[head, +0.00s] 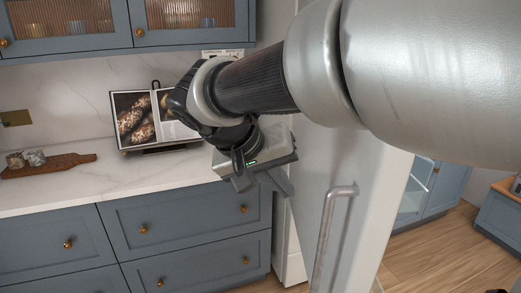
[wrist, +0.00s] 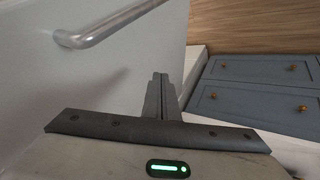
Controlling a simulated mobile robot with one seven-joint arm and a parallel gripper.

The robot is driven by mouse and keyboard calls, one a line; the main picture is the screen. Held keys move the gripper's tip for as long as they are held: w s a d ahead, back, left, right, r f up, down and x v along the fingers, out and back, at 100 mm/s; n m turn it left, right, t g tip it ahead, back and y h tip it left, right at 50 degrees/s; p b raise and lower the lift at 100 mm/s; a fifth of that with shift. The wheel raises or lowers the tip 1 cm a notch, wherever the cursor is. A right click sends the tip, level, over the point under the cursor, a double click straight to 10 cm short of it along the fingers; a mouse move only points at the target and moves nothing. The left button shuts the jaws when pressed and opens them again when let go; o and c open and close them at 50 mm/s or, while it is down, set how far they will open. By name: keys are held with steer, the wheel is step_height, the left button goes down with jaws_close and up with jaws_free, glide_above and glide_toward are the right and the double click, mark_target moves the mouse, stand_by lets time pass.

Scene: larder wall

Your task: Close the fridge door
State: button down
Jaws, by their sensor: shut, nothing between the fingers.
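The white fridge door (head: 363,190) stands open on the right side of the head view, with its face and a vertical metal bar handle (head: 330,228) toward the counter side. In the wrist view the door (wrist: 95,80) fills the left, with the handle (wrist: 110,25) at the top left. My gripper (head: 282,186) is shut and empty, to the left of the handle in the head view. In the wrist view its closed fingers (wrist: 158,95) are beside the door's face; I cannot tell whether they touch it. My arm hides the door's upper part.
A marble counter (head: 120,187) over blue drawers (head: 150,230) runs along the left. On it are a propped-up book (head: 133,118) and a wooden board (head: 62,163) with small jars. Wooden floor (head: 450,250) is open at the right, with blue cabinets (head: 452,185) beyond.

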steer(key=w+d+f, duration=0.3)
steer(key=d+f, duration=0.4)
steer(key=d, duration=0.1)
steer(key=shift+w+d+f+b, duration=0.2)
steer(key=shift+d+b, duration=0.1)
steer(key=shift+b, duration=0.15)
